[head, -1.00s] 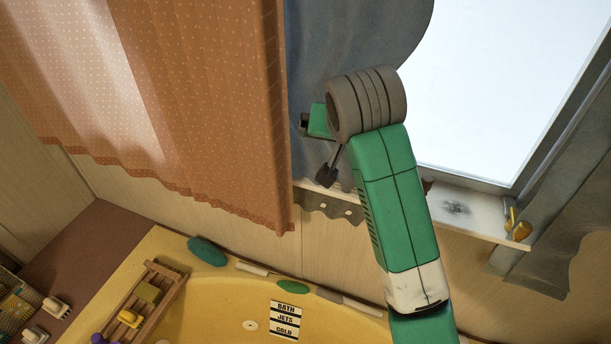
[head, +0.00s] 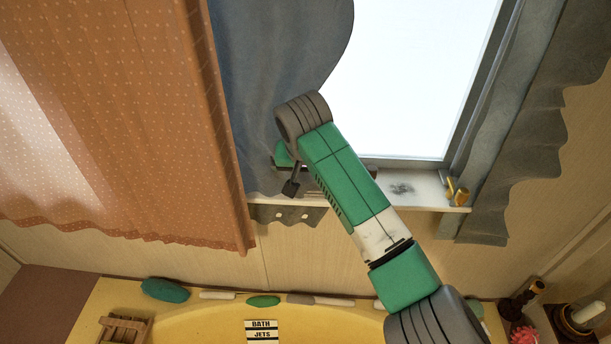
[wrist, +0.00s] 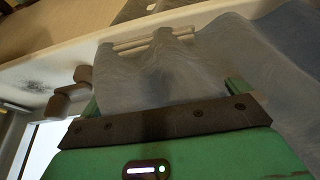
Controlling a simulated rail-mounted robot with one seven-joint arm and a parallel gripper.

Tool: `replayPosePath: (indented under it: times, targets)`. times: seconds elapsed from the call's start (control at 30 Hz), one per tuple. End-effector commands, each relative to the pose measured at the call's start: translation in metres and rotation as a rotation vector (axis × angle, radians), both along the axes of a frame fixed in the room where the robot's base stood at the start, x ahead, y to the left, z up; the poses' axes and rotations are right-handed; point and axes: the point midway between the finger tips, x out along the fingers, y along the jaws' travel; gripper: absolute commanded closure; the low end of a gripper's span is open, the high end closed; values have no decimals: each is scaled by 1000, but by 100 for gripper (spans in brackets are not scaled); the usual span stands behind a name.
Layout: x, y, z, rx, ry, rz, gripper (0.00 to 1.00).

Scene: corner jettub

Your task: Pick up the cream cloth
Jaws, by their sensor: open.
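I cannot pick out a cream cloth with certainty. Pale flat pieces (head: 217,294) and (head: 334,301) lie along the tub's back rim in the head view, but I cannot tell whether either is cloth. My gripper (head: 288,172) is at the window sill, in front of the blue-grey curtain, and partly hidden by my wrist. In the wrist view my gripper (wrist: 165,95) is open, its fingers apart at left and right. Grey translucent-looking fabric (wrist: 175,70) fills the space ahead between them. I cannot tell whether the fingers touch it.
The window sill (head: 425,187) holds mustard-coloured fittings (head: 457,190) at its right. An orange dotted curtain (head: 130,130) hangs at left, the blue-grey curtain (head: 265,70) beside it. Below is the yellow tub (head: 190,325). Dark and red objects (head: 523,335) stand at lower right.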

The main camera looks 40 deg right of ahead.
Motion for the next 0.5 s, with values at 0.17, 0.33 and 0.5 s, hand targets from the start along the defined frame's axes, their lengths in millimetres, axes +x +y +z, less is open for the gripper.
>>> replayPosePath:
  times: [0.17, 0.33, 0.5]
  targets:
    - [2, -2, -9, 0, 0, 1, 0]
    - [2, -2, -9, -1, 0, 1, 8]
    - [2, -2, -9, 0, -1, 1, 41]
